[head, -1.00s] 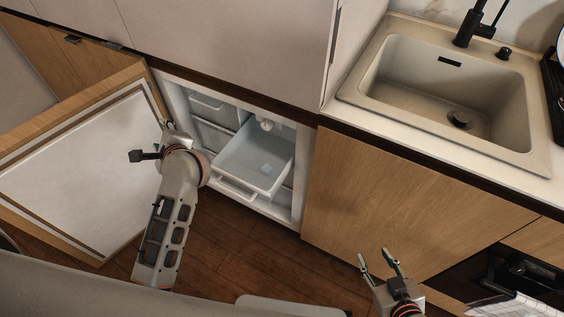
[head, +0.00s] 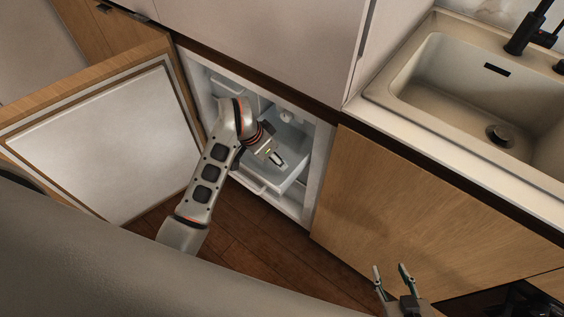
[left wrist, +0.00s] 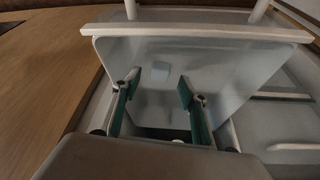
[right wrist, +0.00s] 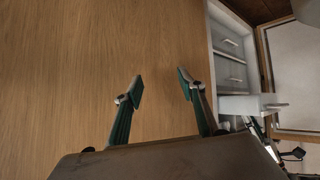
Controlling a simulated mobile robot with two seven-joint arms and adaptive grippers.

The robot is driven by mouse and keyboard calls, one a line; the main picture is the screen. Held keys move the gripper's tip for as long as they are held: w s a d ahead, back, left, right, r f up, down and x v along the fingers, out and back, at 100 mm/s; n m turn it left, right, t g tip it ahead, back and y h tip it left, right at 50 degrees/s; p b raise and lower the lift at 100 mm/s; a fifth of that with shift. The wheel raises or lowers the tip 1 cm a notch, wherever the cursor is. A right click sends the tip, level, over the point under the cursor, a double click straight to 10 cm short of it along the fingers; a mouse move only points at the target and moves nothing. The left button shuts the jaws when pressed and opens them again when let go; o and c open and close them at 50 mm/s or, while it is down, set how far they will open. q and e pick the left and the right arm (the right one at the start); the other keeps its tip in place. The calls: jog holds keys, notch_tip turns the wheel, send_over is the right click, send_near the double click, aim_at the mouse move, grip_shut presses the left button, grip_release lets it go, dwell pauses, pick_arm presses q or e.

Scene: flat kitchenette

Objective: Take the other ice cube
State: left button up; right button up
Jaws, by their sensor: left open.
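A small pale ice cube (left wrist: 160,70) lies on the floor of the white pull-out freezer drawer (left wrist: 240,62), seen in the left wrist view. In the head view the drawer (head: 294,138) is pulled out of the freezer, and I cannot make out the cube there behind my left gripper. My left gripper (head: 277,159) reaches down over the drawer. In its wrist view the fingers (left wrist: 158,88) are open, with the cube showing between and beyond the tips, apart from them. My right gripper (head: 391,271) is open and empty before the wooden cabinet front; its wrist view shows nothing between its fingers (right wrist: 160,84).
The freezer door (head: 100,140) stands open at the left. A wooden cabinet front (head: 420,210) is at the right, below the counter with a sink (head: 470,95). The freezer's side walls and the counter edge lie close around the drawer.

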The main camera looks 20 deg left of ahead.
pick_arm(q)
jog(key=x, duration=0.3)
jog(key=shift+b, duration=0.3)
jog(key=shift+w+d+f, duration=0.1)
jog(key=shift+w+f, duration=0.15)
jog(key=shift+f, duration=0.1)
jog(key=c, duration=1)
jog(key=shift+o, duration=0.2)
pick_arm(e)
jog(key=shift+w+d, duration=0.2)
jog(key=shift+w, duration=0.25)
pick_arm(q)
jog(key=shift+r, duration=0.1)
